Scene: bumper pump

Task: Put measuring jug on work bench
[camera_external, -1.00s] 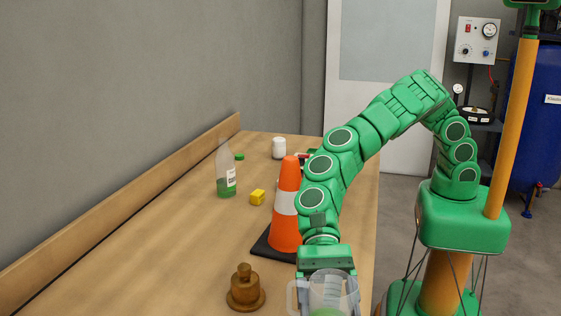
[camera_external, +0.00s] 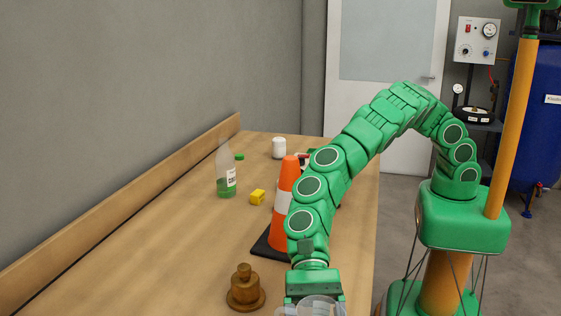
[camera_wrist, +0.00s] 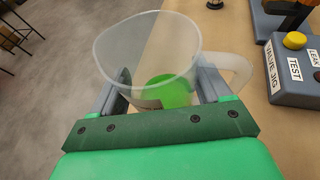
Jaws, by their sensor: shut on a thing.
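The measuring jug (camera_wrist: 150,50) is a clear, open-topped vessel with green at its bottom and a pale handle at the right in the wrist view. My gripper (camera_wrist: 165,88) is shut on it, one finger on each side. In the external view only the jug's rim (camera_external: 318,303) shows at the bottom edge, in front of my gripper; the rest is cut off. The wooden work bench (camera_external: 180,230) runs along the wall. I cannot tell whether the jug's base touches the bench.
An orange cone (camera_external: 282,205) on a black base stands behind my gripper. A brass-brown weight (camera_external: 245,290) is left of it. A valve jig box (camera_wrist: 293,68) is right of the jug.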

